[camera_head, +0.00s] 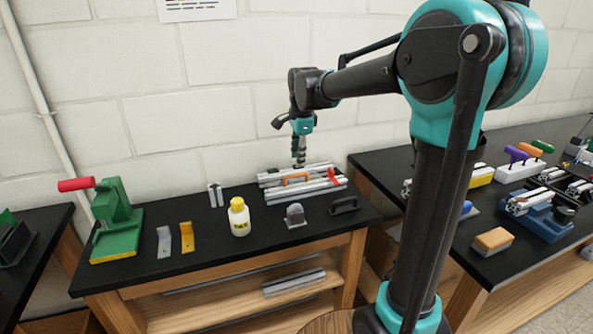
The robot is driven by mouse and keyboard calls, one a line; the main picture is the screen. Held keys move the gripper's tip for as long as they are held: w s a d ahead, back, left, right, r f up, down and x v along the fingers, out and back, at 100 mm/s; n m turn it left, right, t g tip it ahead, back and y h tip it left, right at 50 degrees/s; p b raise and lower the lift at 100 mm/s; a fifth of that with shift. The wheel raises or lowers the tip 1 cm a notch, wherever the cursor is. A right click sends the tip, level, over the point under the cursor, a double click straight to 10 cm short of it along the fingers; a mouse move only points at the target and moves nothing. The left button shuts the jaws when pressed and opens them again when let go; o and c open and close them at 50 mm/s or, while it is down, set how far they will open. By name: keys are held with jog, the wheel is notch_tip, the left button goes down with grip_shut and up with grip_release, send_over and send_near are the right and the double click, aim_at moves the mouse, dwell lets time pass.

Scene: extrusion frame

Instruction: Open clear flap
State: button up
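My gripper (299,164) points downward at the back of the middle bench, just over a stack of silver extrusions (275,187). It is small and dark here, so whether its fingers are apart or closed does not show. An orange handle (295,179) and a red piece (333,177) lie at the extrusions near the gripper. I cannot make out a clear flap anywhere in this view.
On the middle bench (200,260) stand a green press (117,225), two brackets, a yellow-and-white bottle (239,217), a grey block (295,216) and a black handle (343,205). Another bench (460,195) at right is crowded. The middle bench's front strip is clear.

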aim_at(296, 175)
jog(key=shift+w+a+f, duration=0.1)
jog(key=shift+w+f, duration=0.1)
jog(key=shift+f, duration=0.85)
jog(key=shift+w+a+f, duration=0.1)
jog(key=shift+w+f, duration=0.05)
jog(key=shift+f, duration=0.85)
jog(key=shift+w+f, duration=0.2)
jog(key=shift+f, duration=0.85)
grip_shut()
